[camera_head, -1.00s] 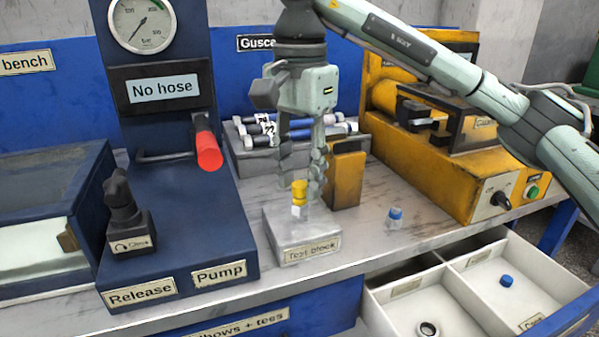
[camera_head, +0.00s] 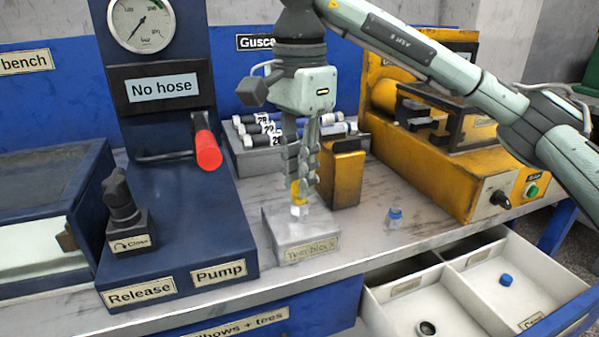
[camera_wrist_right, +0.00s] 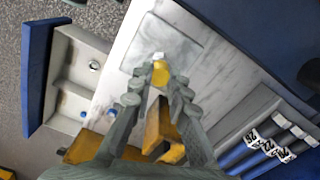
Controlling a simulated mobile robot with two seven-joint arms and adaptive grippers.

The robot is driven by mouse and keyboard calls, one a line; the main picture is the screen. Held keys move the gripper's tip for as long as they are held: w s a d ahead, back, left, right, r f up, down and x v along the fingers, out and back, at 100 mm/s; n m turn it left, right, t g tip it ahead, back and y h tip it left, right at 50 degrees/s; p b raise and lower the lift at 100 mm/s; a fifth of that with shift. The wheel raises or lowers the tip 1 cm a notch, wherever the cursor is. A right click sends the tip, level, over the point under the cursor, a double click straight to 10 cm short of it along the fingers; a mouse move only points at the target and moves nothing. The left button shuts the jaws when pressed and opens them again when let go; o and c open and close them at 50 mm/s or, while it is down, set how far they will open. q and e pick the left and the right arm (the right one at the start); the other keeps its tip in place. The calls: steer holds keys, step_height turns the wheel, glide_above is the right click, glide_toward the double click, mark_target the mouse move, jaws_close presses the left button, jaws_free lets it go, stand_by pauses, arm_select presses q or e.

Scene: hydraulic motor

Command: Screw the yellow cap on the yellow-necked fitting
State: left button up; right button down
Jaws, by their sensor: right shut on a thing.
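The yellow cap (camera_head: 297,190) sits upright on top of the fitting (camera_head: 299,211), whose pale metal lower part stands on the test block (camera_head: 302,236). The yellow neck cannot be told apart from the cap. My right gripper (camera_head: 301,187) points down and is shut on the yellow cap, partly hiding it. In the right wrist view, the yellow cap (camera_wrist_right: 161,70) shows between the fingertips, with the pale fitting (camera_wrist_right: 158,56) at its end. How far the cap is threaded cannot be seen. My left gripper is out of view.
A yellow-brown block (camera_head: 343,175) stands close behind the right gripper. A small blue-topped fitting (camera_head: 394,216) stands on the bench to the right. The open drawer (camera_head: 463,270) holds a blue cap (camera_head: 506,280) and a ring-like part (camera_head: 428,328). The pump unit (camera_head: 180,235) is at left.

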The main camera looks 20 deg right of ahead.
steer(key=m, duration=0.3)
steer(key=shift+m, duration=1)
steer(key=m, duration=0.4)
steer(key=shift+m, duration=0.6)
steer(key=m, duration=0.4)
steer(key=shift+f+m, duration=0.1)
steer(key=shift+m, duration=0.2)
